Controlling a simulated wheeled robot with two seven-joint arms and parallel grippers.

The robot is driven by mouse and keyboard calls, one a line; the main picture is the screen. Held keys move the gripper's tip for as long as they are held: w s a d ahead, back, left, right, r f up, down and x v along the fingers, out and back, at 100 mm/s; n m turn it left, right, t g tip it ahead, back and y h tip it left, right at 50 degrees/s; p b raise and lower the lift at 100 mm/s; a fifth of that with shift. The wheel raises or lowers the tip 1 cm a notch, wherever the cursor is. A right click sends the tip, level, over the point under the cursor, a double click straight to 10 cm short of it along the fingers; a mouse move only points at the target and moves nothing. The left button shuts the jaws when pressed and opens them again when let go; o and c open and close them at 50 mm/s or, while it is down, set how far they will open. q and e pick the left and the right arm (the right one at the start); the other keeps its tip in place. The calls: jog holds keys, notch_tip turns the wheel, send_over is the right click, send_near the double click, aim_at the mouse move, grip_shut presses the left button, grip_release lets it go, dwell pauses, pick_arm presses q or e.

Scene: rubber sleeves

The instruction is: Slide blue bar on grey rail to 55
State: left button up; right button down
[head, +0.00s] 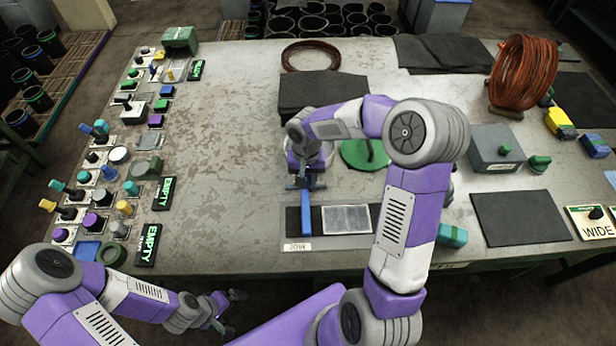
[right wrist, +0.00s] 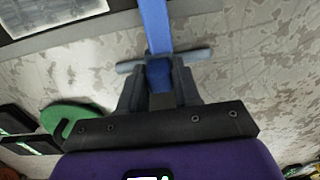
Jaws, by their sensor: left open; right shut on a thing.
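A blue bar (head: 306,222) stretches across the board with the "JOIN" label, over a black patch beside a light grey panel. My right gripper (head: 304,184) is at the bar's far end. In the right wrist view the jaws (right wrist: 160,78) are shut on a blue piece in line with the blue bar (right wrist: 154,25). A grey rod (right wrist: 195,55) sticks out on both sides of the jaws; I cannot tell whether it is the rail. No scale or number 55 is readable. My left gripper (head: 233,312) is open and empty, off the table's front edge.
Several knobs, switches and dark displays reading "EMPTY" (head: 164,193) line the table's left side. A green disc (head: 365,154) lies right of my right gripper. A copper coil (head: 522,72) and a grey box (head: 495,148) stand at right. The left-middle tabletop is clear.

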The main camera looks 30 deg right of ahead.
jog(key=shift+w+a, duration=0.1)
jog(key=c, duration=0.9)
grip_release()
notch_tip(320, 180, up, 8)
jog(key=shift+f+p, duration=0.2)
jog(key=shift+p, duration=0.9)
